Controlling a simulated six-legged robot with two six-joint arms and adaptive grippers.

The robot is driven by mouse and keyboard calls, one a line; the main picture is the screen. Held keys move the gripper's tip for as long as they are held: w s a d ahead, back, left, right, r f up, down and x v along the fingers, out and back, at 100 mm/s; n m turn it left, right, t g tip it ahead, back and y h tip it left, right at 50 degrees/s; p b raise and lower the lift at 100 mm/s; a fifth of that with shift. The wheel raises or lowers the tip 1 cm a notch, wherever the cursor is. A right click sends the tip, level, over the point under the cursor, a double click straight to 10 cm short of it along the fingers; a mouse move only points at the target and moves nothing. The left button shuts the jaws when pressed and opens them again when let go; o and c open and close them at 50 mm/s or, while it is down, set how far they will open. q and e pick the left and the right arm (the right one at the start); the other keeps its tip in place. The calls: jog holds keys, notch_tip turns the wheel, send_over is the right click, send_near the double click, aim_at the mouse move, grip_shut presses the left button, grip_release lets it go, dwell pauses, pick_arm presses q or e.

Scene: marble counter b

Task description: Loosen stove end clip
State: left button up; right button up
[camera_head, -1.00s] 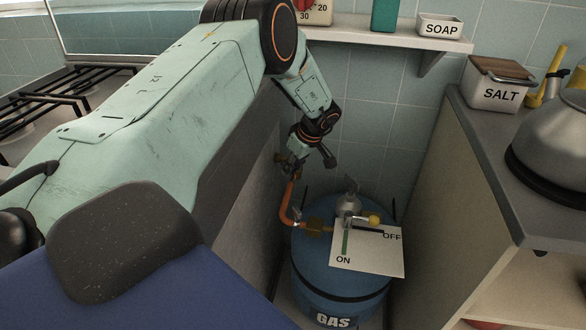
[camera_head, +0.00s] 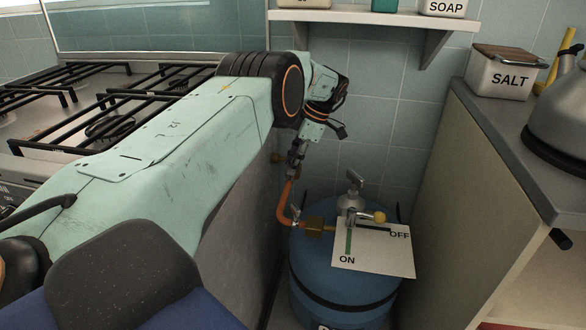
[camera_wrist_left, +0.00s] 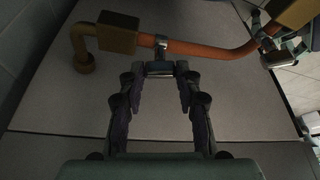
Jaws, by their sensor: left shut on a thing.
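The orange gas hose (camera_head: 286,195) runs between the stove side and the blue gas cylinder (camera_head: 335,278). In the left wrist view the hose (camera_wrist_left: 200,49) meets a brass stove-end fitting (camera_wrist_left: 117,33). A metal clip (camera_wrist_left: 160,67) sits around the hose beside that fitting, its tab pointing towards my gripper. My left gripper (camera_head: 295,160) is at the upper end of the hose. In the wrist view its two fingers (camera_wrist_left: 158,79) are at both sides of the clip's tab, shut on it. The fingertips partly hide the tab. My right gripper is not in view.
The gap is narrow, between the stove side and a cabinet (camera_head: 440,190). A shelf (camera_head: 375,18) is above. A second clip (camera_wrist_left: 283,48) shows in the wrist view.

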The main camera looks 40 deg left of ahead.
pick_arm(q)
jog(key=shift+a+f+n+b, duration=0.1)
jog(key=shift+n+b, duration=0.45)
jog(key=shift+n, duration=0.15)
jog(key=o, duration=1.2)
jog(key=shift+c, duration=0.2)
notch_tip(320, 180, up, 10)
jog(key=shift+c, duration=0.4)
